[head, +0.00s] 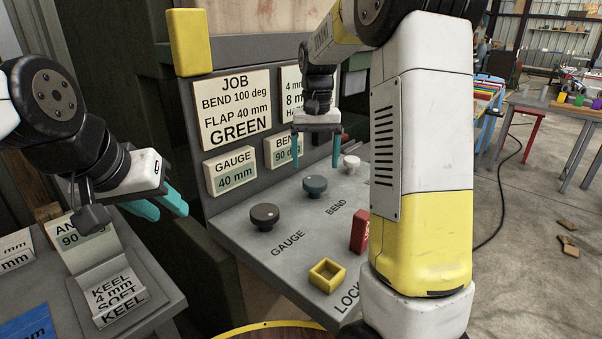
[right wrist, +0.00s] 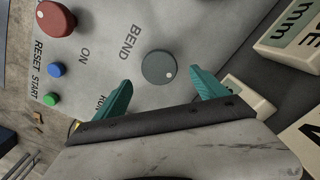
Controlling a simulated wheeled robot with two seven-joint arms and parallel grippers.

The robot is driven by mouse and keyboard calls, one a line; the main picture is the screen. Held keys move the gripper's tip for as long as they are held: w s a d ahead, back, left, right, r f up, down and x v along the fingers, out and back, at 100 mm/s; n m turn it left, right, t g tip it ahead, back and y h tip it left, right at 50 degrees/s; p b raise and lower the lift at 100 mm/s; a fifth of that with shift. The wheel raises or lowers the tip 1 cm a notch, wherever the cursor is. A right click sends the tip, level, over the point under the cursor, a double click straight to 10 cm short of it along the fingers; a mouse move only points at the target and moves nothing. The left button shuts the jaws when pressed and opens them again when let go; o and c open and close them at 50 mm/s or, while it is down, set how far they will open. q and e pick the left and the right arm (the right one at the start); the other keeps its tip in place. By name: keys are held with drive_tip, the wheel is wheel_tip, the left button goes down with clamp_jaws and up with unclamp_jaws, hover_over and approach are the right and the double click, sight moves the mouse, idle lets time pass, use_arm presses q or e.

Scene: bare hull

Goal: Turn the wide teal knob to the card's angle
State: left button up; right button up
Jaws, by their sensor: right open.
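The wide teal knob (head: 314,186) stands on the grey sloping panel, above the word BEND. In the right wrist view the teal knob (right wrist: 158,66) is round, with a pale dot near its lower right rim. My right gripper (head: 317,152) is open above the knob; its teal fingers (right wrist: 160,98) are apart, not touching it. The job card (head: 236,110) reads BEND 100 deg, FLAP 40 mm, GREEN. The BEND readout (head: 284,151) shows 90 deg, partly hidden by a finger. My left gripper (head: 170,208) is open and empty, left of the panel.
A red block (head: 360,232) and a yellow square frame (head: 327,275) are nearer. The GAUGE readout (head: 233,173) shows 40 mm. My right arm hides the panel's right side.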

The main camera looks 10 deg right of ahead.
sight(315, 180)
wheel_tip(315, 180, down, 6)
drive_tip(key=shift+r, duration=0.1)
drive_tip(key=c, duration=1.4)
drive_tip(key=shift+n, duration=0.3)
drive_tip(key=shift+o, duration=0.2)
drive_tip(key=shift+n, duration=2.6)
drive_tip(key=o, duration=1.4)
drive_tip(key=shift+c, duration=0.2)
